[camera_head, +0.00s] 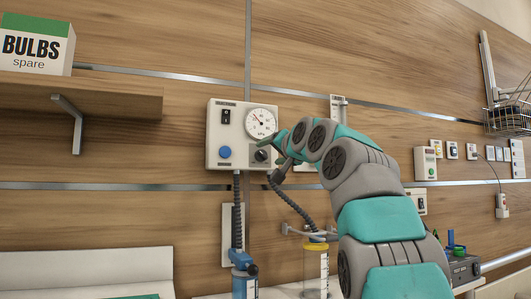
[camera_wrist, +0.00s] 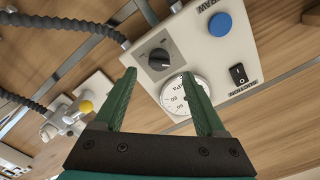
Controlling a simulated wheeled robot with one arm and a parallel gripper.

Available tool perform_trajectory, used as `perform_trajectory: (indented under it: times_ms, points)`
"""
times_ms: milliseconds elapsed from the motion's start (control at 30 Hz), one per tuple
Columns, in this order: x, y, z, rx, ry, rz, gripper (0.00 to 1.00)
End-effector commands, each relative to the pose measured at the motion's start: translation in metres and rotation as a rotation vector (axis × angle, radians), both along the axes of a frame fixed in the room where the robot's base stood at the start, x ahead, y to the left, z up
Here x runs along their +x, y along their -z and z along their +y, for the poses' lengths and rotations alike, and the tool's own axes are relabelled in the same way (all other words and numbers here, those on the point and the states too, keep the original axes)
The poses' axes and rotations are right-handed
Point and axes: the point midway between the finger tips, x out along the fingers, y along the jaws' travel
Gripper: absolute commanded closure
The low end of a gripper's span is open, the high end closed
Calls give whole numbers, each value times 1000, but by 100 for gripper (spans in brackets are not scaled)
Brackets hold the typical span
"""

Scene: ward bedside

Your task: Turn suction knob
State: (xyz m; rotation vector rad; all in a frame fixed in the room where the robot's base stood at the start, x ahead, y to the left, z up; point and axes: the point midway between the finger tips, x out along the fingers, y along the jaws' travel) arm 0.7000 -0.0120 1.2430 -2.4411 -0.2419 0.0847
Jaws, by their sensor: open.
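The suction unit (camera_head: 214,150) is a cream box on the wood wall panel. It carries a round kPa gauge (camera_head: 261,122), a blue button (camera_head: 225,152), a black rocker switch (camera_head: 226,117) and a dark knob (camera_head: 262,155) at its lower right. In the wrist view the dark knob (camera_wrist: 159,59) with its white pointer mark lies just beyond the fingertips, between their lines. My gripper (camera_wrist: 162,75) has two green fingers, spread apart and empty, in front of the unit. In the head view my arm covers the unit's right side, and my gripper (camera_head: 283,151) is partly hidden.
A corrugated hose (camera_head: 237,212) hangs below the unit. A shelf (camera_head: 90,97) holding a BULBS box (camera_head: 36,46) is at left. Bare wall lies between shelf and unit.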

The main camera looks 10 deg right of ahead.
Motion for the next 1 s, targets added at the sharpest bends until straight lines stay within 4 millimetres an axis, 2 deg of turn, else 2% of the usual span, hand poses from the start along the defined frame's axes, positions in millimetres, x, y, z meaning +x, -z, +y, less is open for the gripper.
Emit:
perform_trajectory:
  times_ms: [100, 400, 800, 833, 1000]
  points:
    - [17, 0, 1, 1, 2, 4, 27]
    - [42, 1, 7, 0, 0, 4, 27]
    - [45, 1, 8, 2, 1, 2, 27]
    - [45, 1, 8, 2, 1, 2, 28]
    - [45, 1, 8, 1, 1, 2, 47]
